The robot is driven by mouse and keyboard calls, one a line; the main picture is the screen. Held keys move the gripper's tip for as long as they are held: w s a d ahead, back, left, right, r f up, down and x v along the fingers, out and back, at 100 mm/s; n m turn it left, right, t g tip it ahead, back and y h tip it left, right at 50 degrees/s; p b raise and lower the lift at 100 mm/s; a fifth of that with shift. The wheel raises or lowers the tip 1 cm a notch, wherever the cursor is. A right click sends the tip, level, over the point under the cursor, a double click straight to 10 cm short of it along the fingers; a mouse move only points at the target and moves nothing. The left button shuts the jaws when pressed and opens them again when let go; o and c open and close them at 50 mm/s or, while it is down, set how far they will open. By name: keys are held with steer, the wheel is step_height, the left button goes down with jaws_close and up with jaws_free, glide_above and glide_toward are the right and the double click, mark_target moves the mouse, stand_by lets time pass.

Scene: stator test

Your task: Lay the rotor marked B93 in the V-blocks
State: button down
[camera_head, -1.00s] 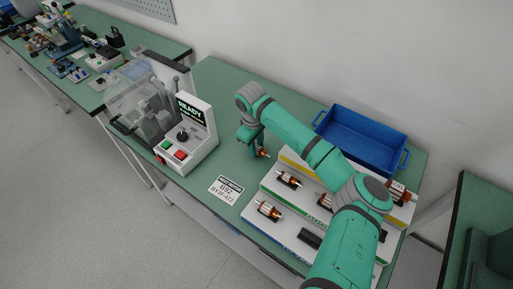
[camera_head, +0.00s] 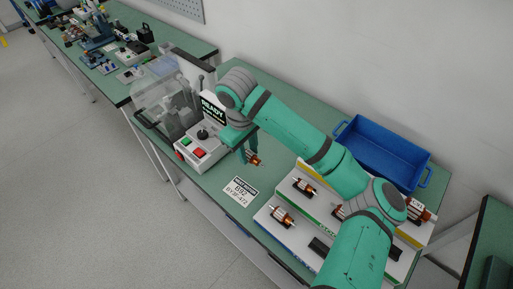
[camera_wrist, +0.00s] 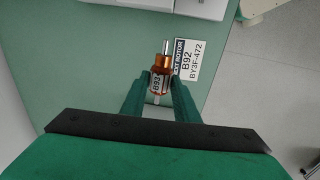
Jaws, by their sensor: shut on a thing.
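My gripper (camera_head: 248,155) is shut on a copper-wound rotor (camera_head: 256,160), held above the bench just right of the tester. In the wrist view the rotor (camera_wrist: 163,64) sits between the two green fingers (camera_wrist: 159,88), its shaft pointing away, and its label seems to read B93. The tester (camera_head: 205,148) has a READY screen, a knob, and green and red buttons. A clear guard (camera_head: 165,98) stands behind it at the left. I cannot make out the V-blocks.
A printed card (camera_head: 241,190) reading B92, BY3F-472 lies on the green bench; it also shows in the wrist view (camera_wrist: 190,60). A stepped white rack (camera_head: 272,229) with several rotors stands at the right, partly behind my arm. A blue bin (camera_head: 378,152) stands at the back.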

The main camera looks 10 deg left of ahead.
mark_target(248, 152)
steer(key=shift+s+a+r, duration=0.15)
steer(key=shift+s+a, duration=0.05)
steer(key=shift+s, duration=0.05)
steer(key=shift+r, duration=2.5)
